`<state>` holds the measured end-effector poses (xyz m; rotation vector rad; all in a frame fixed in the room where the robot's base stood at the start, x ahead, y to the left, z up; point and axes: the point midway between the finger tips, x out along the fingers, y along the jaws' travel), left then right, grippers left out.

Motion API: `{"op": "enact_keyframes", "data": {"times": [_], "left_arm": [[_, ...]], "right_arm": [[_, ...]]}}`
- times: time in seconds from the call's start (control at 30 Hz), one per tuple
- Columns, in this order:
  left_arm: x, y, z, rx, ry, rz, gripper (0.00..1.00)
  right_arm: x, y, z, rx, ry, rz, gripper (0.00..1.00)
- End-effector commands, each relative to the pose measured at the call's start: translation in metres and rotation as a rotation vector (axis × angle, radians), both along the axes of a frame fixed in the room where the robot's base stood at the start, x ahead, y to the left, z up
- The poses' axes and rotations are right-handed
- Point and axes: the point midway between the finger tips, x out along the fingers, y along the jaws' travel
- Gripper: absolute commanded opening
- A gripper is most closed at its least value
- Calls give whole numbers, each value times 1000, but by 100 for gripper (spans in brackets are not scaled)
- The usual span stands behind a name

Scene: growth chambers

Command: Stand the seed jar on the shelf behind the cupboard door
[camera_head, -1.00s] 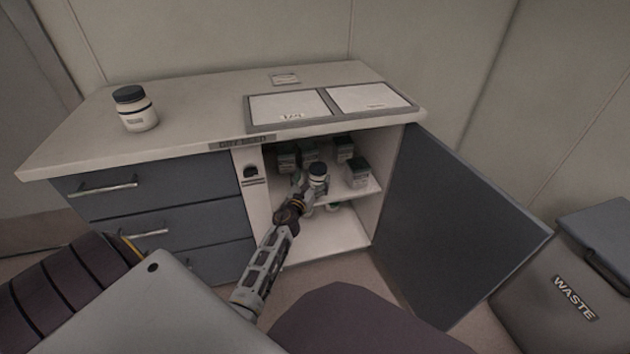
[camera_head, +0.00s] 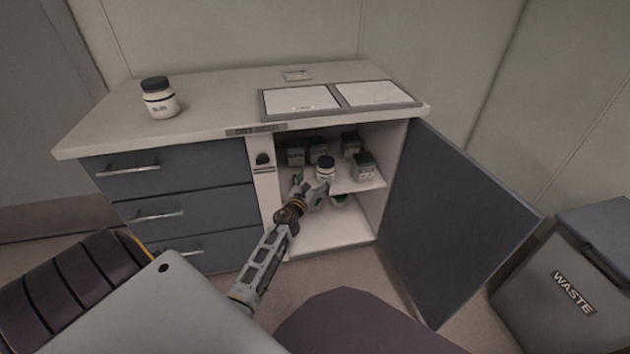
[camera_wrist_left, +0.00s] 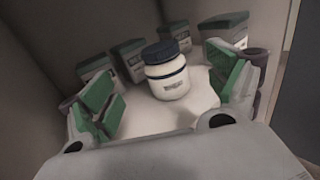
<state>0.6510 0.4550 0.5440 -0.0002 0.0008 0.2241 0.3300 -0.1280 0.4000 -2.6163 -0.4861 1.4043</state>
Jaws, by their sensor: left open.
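The cupboard door (camera_head: 455,225) stands wide open to the right. Inside, a white seed jar (camera_head: 325,168) with a dark blue lid stands upright near the front of the shelf (camera_head: 371,184). In the left wrist view the jar (camera_wrist_left: 167,75) stands on the pale shelf surface, between and beyond the open fingers. My left gripper (camera_head: 311,189) is open in front of the jar; the wrist view shows green finger pads (camera_wrist_left: 168,98) apart from it on both sides. Another white jar with a dark lid (camera_head: 160,98) stands on the counter at the left. My right gripper is not in view.
Several grey-green boxes (camera_head: 363,166) stand behind and beside the jar on the shelf. The counter (camera_head: 215,107) holds two pale panels in a grey frame (camera_head: 340,98). Drawers (camera_head: 170,215) lie left of the opening. A waste bin (camera_head: 560,285) stands at the right.

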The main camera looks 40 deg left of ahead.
Motion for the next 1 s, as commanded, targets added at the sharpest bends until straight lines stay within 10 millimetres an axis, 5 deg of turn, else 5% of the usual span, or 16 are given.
{"op": "enact_keyframes", "data": {"times": [0.63,1.0], "left_arm": [[-5,-3,-2,-64,-9,7,90],[-45,-31,-27,-653,-75,91,90]], "right_arm": [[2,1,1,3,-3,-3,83],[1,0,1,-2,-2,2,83]]}}
